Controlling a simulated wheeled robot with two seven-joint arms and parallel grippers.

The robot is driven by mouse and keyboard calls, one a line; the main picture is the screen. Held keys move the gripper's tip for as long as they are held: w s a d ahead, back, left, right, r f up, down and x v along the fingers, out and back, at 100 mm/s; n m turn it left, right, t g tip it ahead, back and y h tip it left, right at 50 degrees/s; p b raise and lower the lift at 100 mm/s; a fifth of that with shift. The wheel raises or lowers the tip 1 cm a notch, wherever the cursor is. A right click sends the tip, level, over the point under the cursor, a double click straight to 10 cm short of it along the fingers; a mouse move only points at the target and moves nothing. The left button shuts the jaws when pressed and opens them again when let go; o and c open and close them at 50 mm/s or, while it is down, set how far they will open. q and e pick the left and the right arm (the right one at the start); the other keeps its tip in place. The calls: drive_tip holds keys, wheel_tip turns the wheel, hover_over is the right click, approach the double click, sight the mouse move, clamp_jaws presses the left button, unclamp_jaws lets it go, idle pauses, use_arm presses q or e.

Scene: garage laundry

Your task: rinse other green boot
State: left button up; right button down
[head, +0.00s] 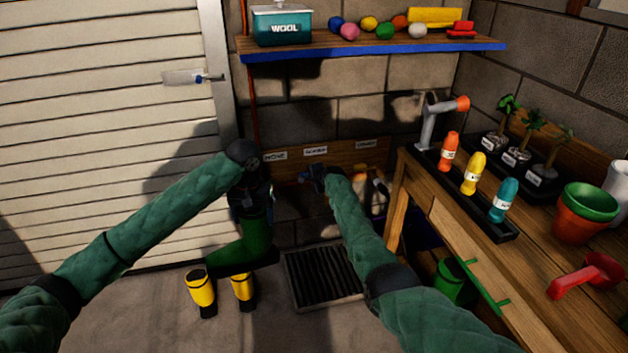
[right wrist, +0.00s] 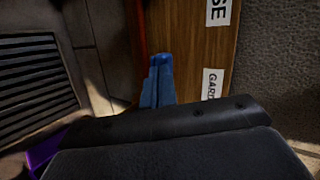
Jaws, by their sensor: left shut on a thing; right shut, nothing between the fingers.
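My left gripper (head: 251,194) is shut on a green boot (head: 257,235) at the top of its shaft. My right gripper (head: 315,176) is shut and empty in front of a wooden board (head: 280,165) with white labels on the back wall. In the right wrist view its blue fingers (right wrist: 157,82) are together beside that board. No second green boot is clearly visible.
A pair of yellow boots (head: 201,292) stands on the floor at front left. A wooden bench (head: 440,215) on the right bears bottles, plants and pots. A blue-edged shelf (head: 370,47) crosses the wall above. Bare floor lies in front of the grate.

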drive_tip(key=shift+s, duration=0.15)
drive_tip(key=s+d+r, duration=0.2)
drive_tip(key=s, duration=0.4)
drive_tip(key=s+d+r, duration=0.2)
drive_tip(key=s+r, duration=0.1)
drive_tip(key=s, duration=0.2)
drive_tip(key=shift+s, duration=0.35)
idle(0.4)
